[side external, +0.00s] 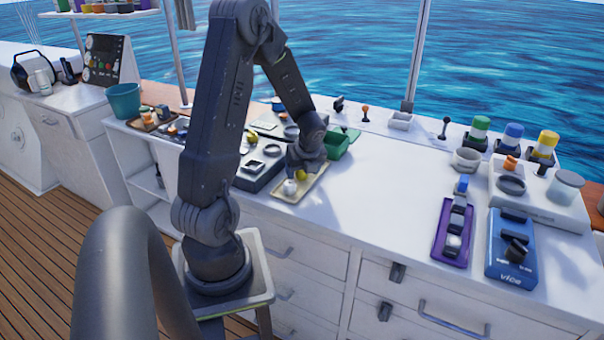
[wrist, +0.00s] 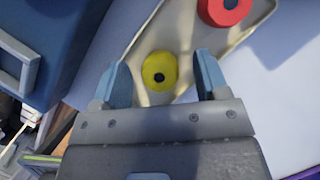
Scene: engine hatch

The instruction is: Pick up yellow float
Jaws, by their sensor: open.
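The yellow float (wrist: 160,71) is a small round disc with a dark centre hole. It lies in a shallow beige tray (wrist: 190,35). My gripper (wrist: 160,80) is open, and the float shows between its two fingertips with a gap on each side. In the side view the yellow float (side external: 300,175) shows just below my gripper (side external: 303,166) on the beige tray (side external: 289,195). The height of the fingertips above the tray is hard to tell.
A red float (wrist: 224,10) lies in the same tray, to the upper right. A dark blue-grey box (wrist: 60,45) stands close on the left. A green bin (side external: 335,145) stands behind the tray.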

